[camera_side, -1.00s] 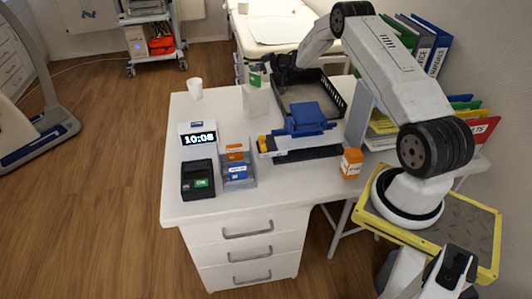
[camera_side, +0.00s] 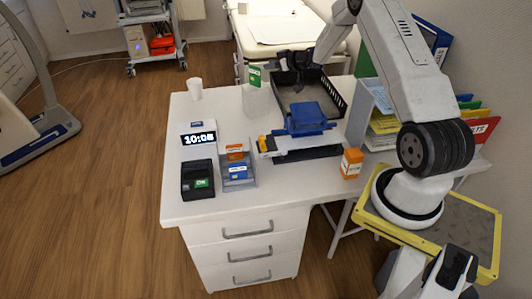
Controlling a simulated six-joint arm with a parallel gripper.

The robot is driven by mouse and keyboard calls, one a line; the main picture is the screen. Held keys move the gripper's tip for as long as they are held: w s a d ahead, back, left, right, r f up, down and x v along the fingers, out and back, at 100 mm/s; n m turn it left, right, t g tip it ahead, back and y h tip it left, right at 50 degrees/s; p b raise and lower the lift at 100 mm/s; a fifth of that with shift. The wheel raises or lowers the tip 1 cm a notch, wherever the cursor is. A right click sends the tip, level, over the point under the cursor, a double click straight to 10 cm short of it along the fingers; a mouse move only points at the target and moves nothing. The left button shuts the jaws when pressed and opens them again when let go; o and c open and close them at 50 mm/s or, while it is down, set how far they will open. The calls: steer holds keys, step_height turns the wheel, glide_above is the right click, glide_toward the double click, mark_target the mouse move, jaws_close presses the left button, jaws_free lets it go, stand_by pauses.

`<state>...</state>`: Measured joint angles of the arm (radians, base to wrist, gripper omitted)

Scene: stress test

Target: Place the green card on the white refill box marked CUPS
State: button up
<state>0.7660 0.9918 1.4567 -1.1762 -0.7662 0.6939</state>
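A small green card (camera_side: 254,77) stands roughly upright at the top of a white box (camera_side: 256,101) at the back of the desk. It appears to rest on the box, but the exact contact is too small to tell. No CUPS marking can be read on the box at this size. My gripper (camera_side: 297,84) is dark and hangs to the right of the card, over the black tray, apart from the card and the box. Its fingers blend into the dark tray, so whether they are open or shut is not clear.
The black tray (camera_side: 341,98) lies right of the box. In front are a blue object (camera_side: 306,117) on a stack, an orange box (camera_side: 351,163), a card holder (camera_side: 239,183), a card terminal (camera_side: 198,190) and a clock (camera_side: 198,139). A white cup (camera_side: 194,88) stands at the back left.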

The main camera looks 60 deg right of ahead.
steer(key=shift+v, duration=2.75)
steer(key=s+a+r+m+g+h, duration=0.1)
steer(key=a+r+g, duration=0.1)
steer(key=a, duration=0.7)
steer(key=s+a+r+g+h, duration=0.1)
steer(key=a+g, duration=0.1)
steer(key=a, duration=0.8)
steer(key=s+a+f+n+g+y, duration=0.1)
steer(key=s+a+g, duration=0.5)
steer(key=s+a, duration=1.1)
steer(key=shift+s+f+g+y, duration=0.2)
steer(key=shift+s+g+y, duration=0.25)
steer(key=shift+s, duration=0.45)
